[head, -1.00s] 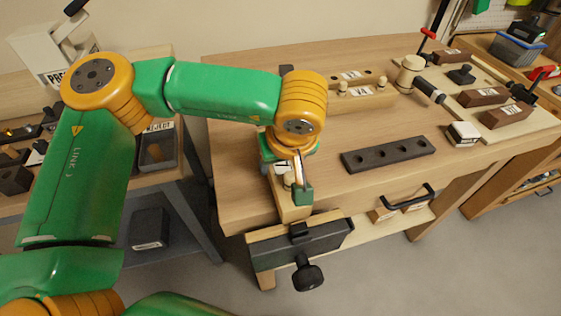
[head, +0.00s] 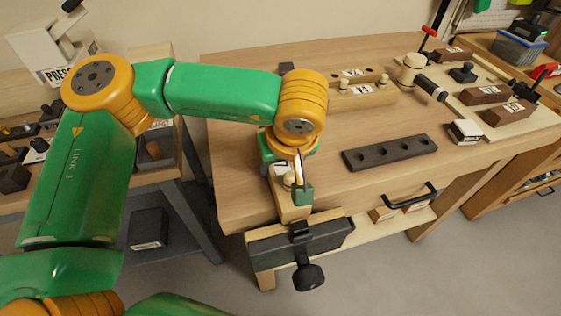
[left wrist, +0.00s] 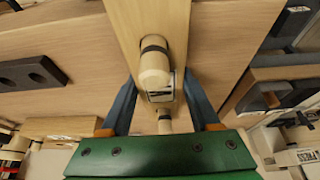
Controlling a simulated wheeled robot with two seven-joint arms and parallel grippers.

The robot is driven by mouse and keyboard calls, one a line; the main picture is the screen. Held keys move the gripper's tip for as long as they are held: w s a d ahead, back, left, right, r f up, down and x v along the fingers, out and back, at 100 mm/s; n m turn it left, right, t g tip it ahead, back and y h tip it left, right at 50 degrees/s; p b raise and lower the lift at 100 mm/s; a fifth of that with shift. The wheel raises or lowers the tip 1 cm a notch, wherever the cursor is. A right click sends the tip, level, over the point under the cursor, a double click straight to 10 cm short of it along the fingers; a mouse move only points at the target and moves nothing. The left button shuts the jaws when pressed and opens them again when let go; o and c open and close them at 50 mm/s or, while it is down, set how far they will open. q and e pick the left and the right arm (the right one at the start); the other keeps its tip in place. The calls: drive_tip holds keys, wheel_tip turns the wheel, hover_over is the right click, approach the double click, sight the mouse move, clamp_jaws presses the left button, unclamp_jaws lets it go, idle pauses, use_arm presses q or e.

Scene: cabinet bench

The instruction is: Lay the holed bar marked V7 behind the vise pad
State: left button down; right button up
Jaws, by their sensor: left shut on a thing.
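My left gripper (head: 292,180) is over the front left of the bench, above the vise, pointing down. It is shut on a pale wooden bar (head: 295,211). In the left wrist view the held bar (left wrist: 138,22) runs between the blue fingers and carries rounded pegs and a white label I cannot read. A pale holed bar (head: 371,77) with a label lies at the back of the bench, behind a pale pegged bar (head: 378,98). Both labels are too small to read surely. The vise (head: 300,248) has a wooden pad along its top at the bench's front edge. My right gripper is not in view.
A board with clamps and brown blocks (head: 510,112) fills the right. The bench between gripper and dark bar is clear.

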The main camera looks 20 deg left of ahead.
use_arm(q)
drive_tip(key=shift+f+b, duration=0.15)
drive_tip(key=shift+b, duration=0.15)
drive_tip(key=shift+c, duration=0.2)
unclamp_jaws()
drive_tip(key=shift+o, duration=0.2)
drive_tip(key=p+v, duration=0.4)
drive_tip(key=v, duration=0.2)
drive_tip(key=shift+r, duration=0.35)
drive_tip(key=shift+s+d+r, duration=0.1)
drive_tip(key=shift+s+r, duration=0.05)
drive_tip(key=shift+r, duration=0.1)
